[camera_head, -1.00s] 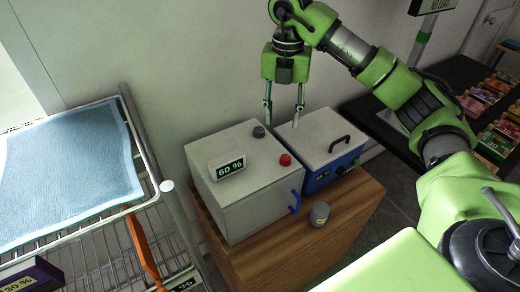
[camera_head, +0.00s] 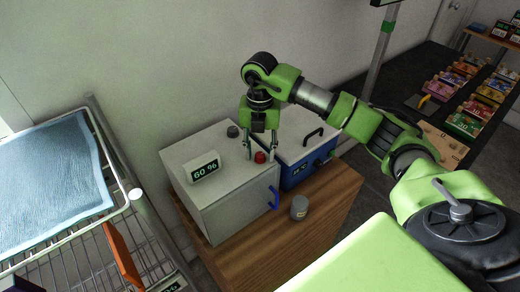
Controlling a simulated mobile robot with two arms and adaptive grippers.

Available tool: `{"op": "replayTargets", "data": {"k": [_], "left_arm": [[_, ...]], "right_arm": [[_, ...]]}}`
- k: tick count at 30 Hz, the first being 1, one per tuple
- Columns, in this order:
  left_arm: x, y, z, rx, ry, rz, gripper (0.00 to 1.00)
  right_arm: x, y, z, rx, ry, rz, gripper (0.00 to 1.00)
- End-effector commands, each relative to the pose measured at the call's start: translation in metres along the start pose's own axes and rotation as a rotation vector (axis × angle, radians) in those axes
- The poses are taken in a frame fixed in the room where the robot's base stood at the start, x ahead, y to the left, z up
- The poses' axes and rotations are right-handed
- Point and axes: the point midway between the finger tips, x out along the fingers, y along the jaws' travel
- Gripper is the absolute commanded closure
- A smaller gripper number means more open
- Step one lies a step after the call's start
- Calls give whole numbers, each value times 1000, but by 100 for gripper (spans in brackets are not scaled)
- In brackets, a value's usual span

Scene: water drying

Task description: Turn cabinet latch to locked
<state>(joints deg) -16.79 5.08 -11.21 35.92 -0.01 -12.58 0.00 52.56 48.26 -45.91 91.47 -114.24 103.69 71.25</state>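The white cabinet (camera_head: 230,207) stands on a wooden stand and carries a display reading 60 % (camera_head: 203,169). A blue latch handle (camera_head: 274,197) is on its front at the right edge. A red knob (camera_head: 260,157) and a dark grey knob (camera_head: 233,131) sit on its top. My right gripper (camera_head: 262,157) points down over the cabinet's top right part, its two fingers apart around the red knob as seen from here. I cannot tell whether they touch it. My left gripper is not in view.
A blue box with a white lid and black handle (camera_head: 313,135) stands right behind the cabinet. A grey jar (camera_head: 300,207) is on the wooden stand (camera_head: 330,198). A wire rack (camera_head: 115,170) with a blue cloth (camera_head: 45,190) is at left. Shelves of coloured packets (camera_head: 470,95) are at far right.

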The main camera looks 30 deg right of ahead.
Motion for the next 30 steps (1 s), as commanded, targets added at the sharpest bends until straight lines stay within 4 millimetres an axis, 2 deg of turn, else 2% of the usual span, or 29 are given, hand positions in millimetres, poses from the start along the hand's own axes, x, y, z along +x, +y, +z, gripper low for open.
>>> {"op": "replayTargets", "data": {"k": [7, 8, 9, 12, 22, 30], "left_arm": [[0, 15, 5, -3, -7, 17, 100], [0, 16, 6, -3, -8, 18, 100], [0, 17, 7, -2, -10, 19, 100], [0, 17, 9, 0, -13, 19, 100], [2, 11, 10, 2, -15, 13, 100], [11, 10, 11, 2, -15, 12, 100]], "right_arm": [[1, 0, 0, 0, 0, 0, 63], [1, 0, 0, 0, 0, 0, 68], [1, 0, 0, 0, 0, 0, 79], [1, 0, 0, 0, 0, 0, 100], [1, 0, 0, -22, -1, -1, 100], [2, 0, 1, -159, -2, 0, 100]]}}
